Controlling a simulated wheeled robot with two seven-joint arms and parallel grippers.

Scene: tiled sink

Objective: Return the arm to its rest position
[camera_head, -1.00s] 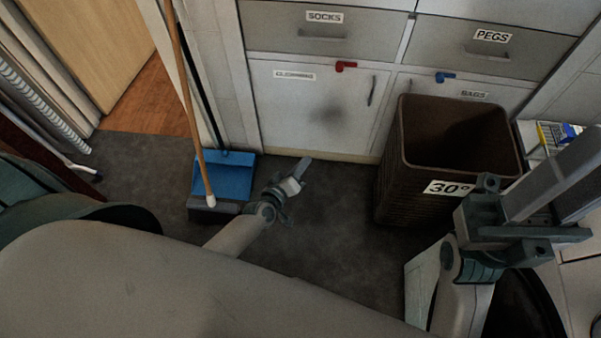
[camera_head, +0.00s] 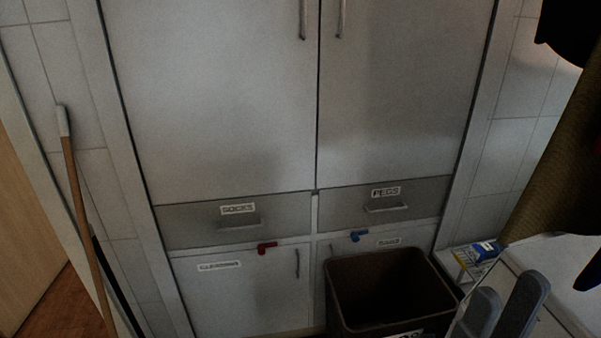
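My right gripper (camera_head: 508,287) is at the bottom right. Its two grey fingers point up and stand apart, with nothing seen between them. It is just right of the brown basket (camera_head: 390,290) in the picture and in front of a white surface. The rest of the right arm is below the picture edge. My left arm and gripper are out of view.
A tall white cupboard (camera_head: 220,100) fills the middle, above the socks drawer (camera_head: 180,225) and pegs drawer (camera_head: 420,205). A broom (camera_head: 82,215) leans at the left. A dark yellow cloth (camera_head: 555,165) hangs at the right. A small blue-and-white box (camera_head: 484,249) sits beside the basket.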

